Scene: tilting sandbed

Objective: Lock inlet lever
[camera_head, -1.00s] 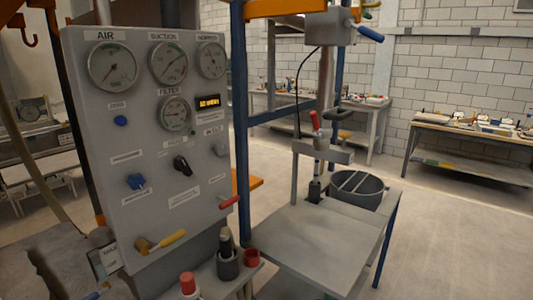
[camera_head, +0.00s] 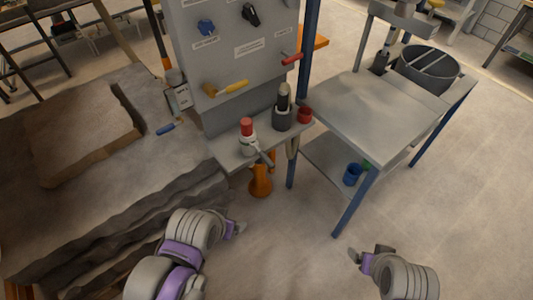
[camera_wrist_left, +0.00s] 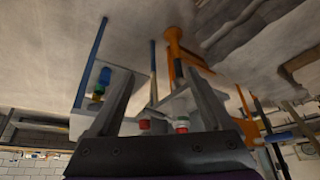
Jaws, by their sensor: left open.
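A grey control panel (camera_head: 236,52) carries a yellow-handled lever (camera_head: 226,88) at its lower left and a red-handled lever (camera_head: 291,58) at its lower right edge. Both handles point right and slightly up. I cannot read a label that tells which is the inlet lever. My left gripper (camera_head: 238,230) is low in front of the panel, apart from both levers. In the left wrist view its two fingers (camera_wrist_left: 160,95) are spread with nothing gripped. My right gripper (camera_head: 358,255) is low at the right, touching nothing; its jaws are too small to judge.
A small shelf (camera_head: 228,158) below the panel holds a red-capped bottle (camera_head: 247,130), a dark cylinder (camera_head: 283,108) and a red cup (camera_head: 305,116). A grey table (camera_head: 370,105) stands right, a sandbed block (camera_head: 75,130) left. Open floor lies between my arms.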

